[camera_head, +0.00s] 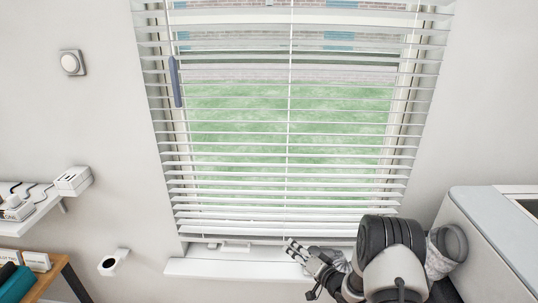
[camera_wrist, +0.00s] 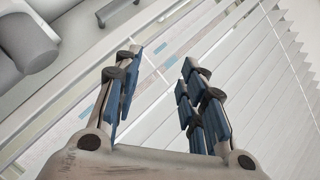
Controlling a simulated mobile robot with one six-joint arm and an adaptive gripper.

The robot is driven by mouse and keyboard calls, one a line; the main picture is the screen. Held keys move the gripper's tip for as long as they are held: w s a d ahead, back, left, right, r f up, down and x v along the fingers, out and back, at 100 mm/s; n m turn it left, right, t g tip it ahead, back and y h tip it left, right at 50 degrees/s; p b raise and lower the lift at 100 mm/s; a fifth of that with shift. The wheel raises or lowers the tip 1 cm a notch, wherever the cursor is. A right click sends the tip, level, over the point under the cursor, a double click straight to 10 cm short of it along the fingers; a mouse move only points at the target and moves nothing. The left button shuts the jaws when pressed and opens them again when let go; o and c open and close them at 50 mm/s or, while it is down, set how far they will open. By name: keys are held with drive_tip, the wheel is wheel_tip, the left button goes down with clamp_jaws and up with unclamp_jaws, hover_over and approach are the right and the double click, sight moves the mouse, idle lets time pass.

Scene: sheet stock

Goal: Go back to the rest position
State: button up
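My gripper (camera_head: 303,262) shows at the lower middle in the head view, in front of the window sill and the lower end of the blinds. My arm comes up from the bottom right and bends toward the left. In the wrist view my gripper (camera_wrist: 163,85) has its two blue-padded fingers apart with nothing between them. It is open and empty. White blind slats (camera_wrist: 255,80) lie beyond the fingers there. I cannot tell how far the fingertips are from the blinds.
White blinds (camera_head: 290,165) hang over the window, with a blue-grey wand (camera_head: 175,82) at the upper left. The sill (camera_head: 215,268) runs below. A grey-white cabinet (camera_head: 480,225) stands close on the right. A shelf (camera_head: 35,210) and a wooden table (camera_head: 55,270) are at the left.

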drive_tip(key=d+r+n+h, duration=0.1)
drive_tip(key=d+r+h, duration=0.2)
drive_tip(key=r, duration=0.5)
drive_tip(key=d+r+h, duration=0.2)
drive_tip(key=d+r, duration=0.1)
drive_tip(key=r, duration=0.4)
drive_tip(key=s+d+r+g+h, duration=0.3)
drive_tip(key=s+r+h, duration=0.1)
drive_tip(key=s+r, duration=0.7)
drive_tip(key=s+a+r+n+g, duration=0.1)
drive_tip(key=s+a+g, duration=0.1)
drive_tip(key=s, duration=1.4)
drive_tip(key=s+a+r+n+g, duration=0.2)
drive_tip(key=s+g, duration=0.1)
drive_tip(key=s, duration=1.3)
drive_tip(key=shift+s+r+y, duration=0.3)
drive_tip(key=shift+s, duration=0.05)
drive_tip(key=shift+a, duration=0.1)
drive_tip(key=shift+c, duration=0.6)
